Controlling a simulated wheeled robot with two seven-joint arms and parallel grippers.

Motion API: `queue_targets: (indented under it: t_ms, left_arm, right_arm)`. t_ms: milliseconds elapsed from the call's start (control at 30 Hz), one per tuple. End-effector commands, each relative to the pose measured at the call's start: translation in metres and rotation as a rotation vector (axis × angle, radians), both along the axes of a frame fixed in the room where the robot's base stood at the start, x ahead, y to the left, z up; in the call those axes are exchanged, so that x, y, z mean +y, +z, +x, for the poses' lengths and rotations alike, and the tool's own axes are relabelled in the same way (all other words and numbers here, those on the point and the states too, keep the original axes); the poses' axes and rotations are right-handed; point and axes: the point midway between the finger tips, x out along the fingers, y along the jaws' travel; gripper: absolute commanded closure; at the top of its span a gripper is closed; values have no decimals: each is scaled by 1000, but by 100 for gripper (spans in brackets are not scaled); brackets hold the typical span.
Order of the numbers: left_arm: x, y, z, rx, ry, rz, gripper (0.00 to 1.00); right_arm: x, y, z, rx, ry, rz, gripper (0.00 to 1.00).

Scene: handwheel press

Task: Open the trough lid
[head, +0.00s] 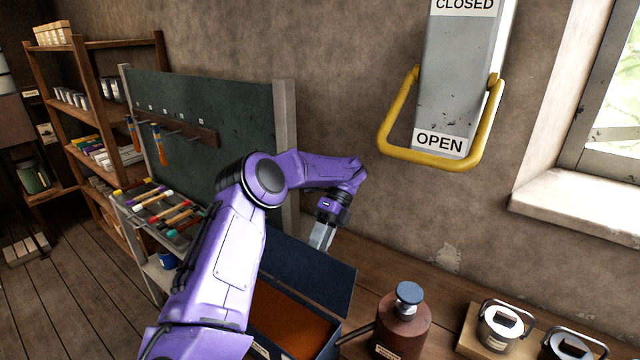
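The trough (327,344) is a dark blue box at the lower middle of the head view, with orange-brown material (290,320) inside. Its dark blue lid (308,272) stands raised at the back, so the inside shows. My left arm covers the left part of the trough and lid. My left gripper (320,240) points down at the lid's upper edge. Its grey fingers overlap that edge in the picture; I cannot tell whether they touch it or how far apart they are. My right gripper is out of view.
A brown bottle (402,330) with a blue-grey cap stands right of the trough. Lidded pots (500,328) sit farther right. A yellow handle (470,160) hangs on a wall plate marked OPEN and CLOSED. A tool rack (165,212) stands at left. The bench behind the bottle is clear.

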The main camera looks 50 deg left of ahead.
Motion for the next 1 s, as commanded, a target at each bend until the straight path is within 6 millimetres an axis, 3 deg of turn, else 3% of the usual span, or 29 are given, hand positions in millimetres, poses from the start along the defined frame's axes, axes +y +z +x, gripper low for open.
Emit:
queue_targets:
  t_ms: [567,700,1000]
  left_arm:
    - [0,6,1,-3,-2,3,62]
    - [-3,33,-2,-7,0,4,62]
    - [-45,91,-41,-5,-2,1,62]
  right_arm:
    - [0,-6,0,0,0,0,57]
    - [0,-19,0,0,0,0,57]
    - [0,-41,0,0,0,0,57]
